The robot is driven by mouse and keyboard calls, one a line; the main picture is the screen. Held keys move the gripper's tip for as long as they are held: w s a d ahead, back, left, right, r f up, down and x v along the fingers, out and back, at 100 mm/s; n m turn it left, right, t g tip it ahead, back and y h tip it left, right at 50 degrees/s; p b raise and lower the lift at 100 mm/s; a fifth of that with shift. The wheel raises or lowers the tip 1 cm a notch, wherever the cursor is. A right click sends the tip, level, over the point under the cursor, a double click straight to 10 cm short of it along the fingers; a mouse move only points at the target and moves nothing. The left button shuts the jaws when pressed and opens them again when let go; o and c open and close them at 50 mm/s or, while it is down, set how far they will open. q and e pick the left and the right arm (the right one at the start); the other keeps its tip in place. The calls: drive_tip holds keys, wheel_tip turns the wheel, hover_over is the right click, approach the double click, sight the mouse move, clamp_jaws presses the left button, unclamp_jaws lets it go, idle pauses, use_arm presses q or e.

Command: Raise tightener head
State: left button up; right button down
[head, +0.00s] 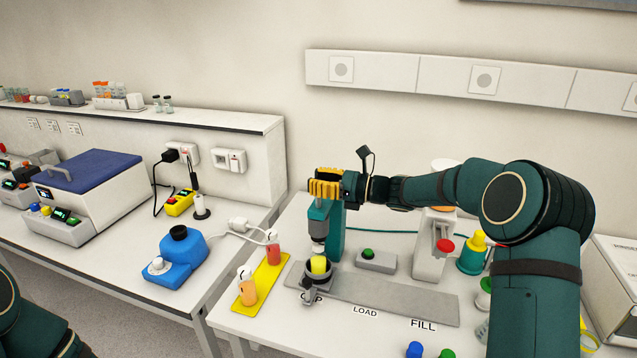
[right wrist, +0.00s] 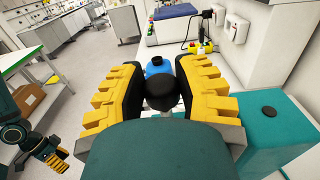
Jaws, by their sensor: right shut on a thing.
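The tightener has a teal column (head: 337,232) and a grey head (head: 318,228) above the CAP station. My right gripper (head: 325,188) is at the top of the head, with its yellow fingers shut on it. In the right wrist view, a black round knob (right wrist: 163,88) shows between the fingers of my right gripper (right wrist: 163,100). A yellow cap (head: 319,265) stands in the dark round holder (head: 317,279) right below the head. Any gap between head and cap is hard to judge. My left gripper (right wrist: 52,158) shows small in the right wrist view, far from the tightener.
A grey strip (head: 390,297) marked LOAD and FILL runs right of the holder. A yellow tray (head: 247,302) with two small bottles stands to the left. A green-button box (head: 376,259) is behind the strip. A blue device (head: 175,260) sits on the left bench.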

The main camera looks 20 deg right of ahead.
drive_tip(key=c, duration=0.6)
unclamp_jaws()
drive_tip(key=shift+r, duration=0.35)
drive_tip(key=shift+d+f, duration=0.1)
drive_tip(key=shift+f, duration=0.05)
drive_tip(key=v, duration=1.2)
